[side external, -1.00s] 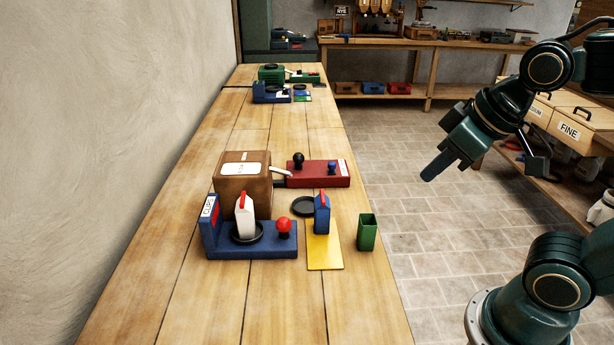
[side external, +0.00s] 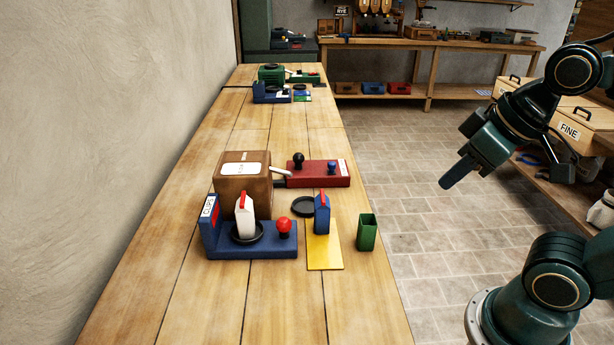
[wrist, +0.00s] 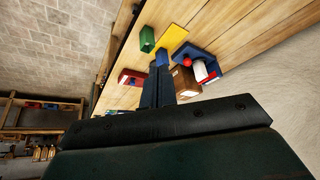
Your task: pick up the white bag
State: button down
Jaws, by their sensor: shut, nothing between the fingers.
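The white bag (side external: 245,216) with a red clip on top stands upright on a black round dish on the blue stand (side external: 265,248) on the workbench. It also shows in the wrist view (wrist: 201,70), beyond my fingers. My gripper (side external: 447,184) is over the floor, well to the right of the bench, and shut with nothing in it. In the wrist view its fingers (wrist: 157,88) point toward the bench.
A brown box (side external: 243,187) stands right behind the bag. A red unit (side external: 318,174), a blue bag (side external: 322,217) on a yellow mat (side external: 325,257) and a green open container (side external: 367,232) stand to its right. The near bench end is clear.

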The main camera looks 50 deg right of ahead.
jog(key=c, duration=2.2)
grip_release()
jog(key=c, duration=0.8)
grip_release()
jog(key=shift+o, duration=0.2)
jog(key=n+g+y, duration=0.2)
jog(key=n+y, duration=0.1)
jog(key=n, duration=0.6)
send_over(246, 206)
jog(key=s+d, duration=0.3)
notch_tip(246, 206, down, 8)
jog(key=shift+w+f, duration=0.1)
jog(key=shift+s+x, duration=0.2)
jog(key=shift+x, duration=3.95)
